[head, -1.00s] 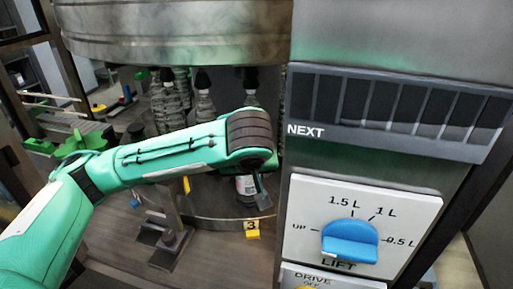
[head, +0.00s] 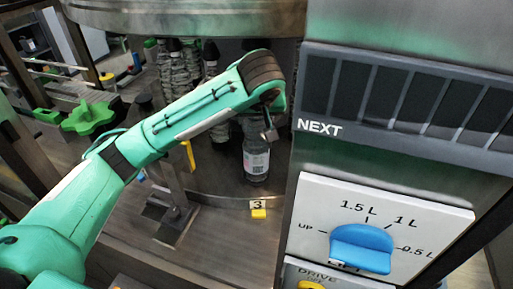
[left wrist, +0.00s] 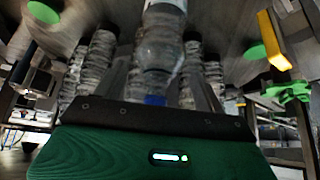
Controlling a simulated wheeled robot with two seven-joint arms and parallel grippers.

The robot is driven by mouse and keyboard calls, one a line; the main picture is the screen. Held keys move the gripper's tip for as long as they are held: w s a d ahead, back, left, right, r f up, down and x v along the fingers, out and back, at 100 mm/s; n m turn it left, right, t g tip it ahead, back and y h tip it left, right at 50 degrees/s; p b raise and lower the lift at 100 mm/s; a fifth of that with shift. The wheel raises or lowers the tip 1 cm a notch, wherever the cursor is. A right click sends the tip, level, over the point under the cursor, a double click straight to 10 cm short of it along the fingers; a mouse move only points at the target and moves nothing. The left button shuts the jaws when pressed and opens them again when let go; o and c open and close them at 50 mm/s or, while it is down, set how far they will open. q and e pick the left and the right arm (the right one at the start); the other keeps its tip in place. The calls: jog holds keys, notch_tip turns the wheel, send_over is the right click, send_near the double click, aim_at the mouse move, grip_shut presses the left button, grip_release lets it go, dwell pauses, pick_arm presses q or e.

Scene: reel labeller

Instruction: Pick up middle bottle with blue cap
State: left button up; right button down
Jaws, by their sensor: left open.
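A clear bottle (head: 256,160) with a white label stands upright on the machine's round deck, its top hidden behind my left arm. The left wrist view looks inverted; there a clear bottle (left wrist: 160,45) with a blue cap (left wrist: 154,99) is in the middle, between my two fingers. My left gripper (head: 269,128) is open at the upper part of the labelled bottle in the head view. I cannot tell whether the fingers touch the bottle. My right gripper is not in view.
Several dark-capped bottles (head: 211,58) stand behind my arm. A control panel (head: 400,215) with a blue LIFT knob (head: 361,249) is close on the right. A yellow tag marked 3 (head: 258,211) is at the deck's front. A green star wheel (head: 91,117) is on the left.

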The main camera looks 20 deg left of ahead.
pick_arm(q)
jog(key=w, duration=0.1)
jog(key=w+a+p, duration=0.1)
jog(key=w+p, duration=0.1)
jog(key=shift+w+a, duration=0.3)
jog(key=shift+w, duration=0.05)
jog(key=shift+w+a+f+p, duration=0.1)
jog(key=shift+w+f+p, duration=0.15)
jog(key=shift+f+p, duration=0.2)
jog(key=shift+s+f, duration=0.1)
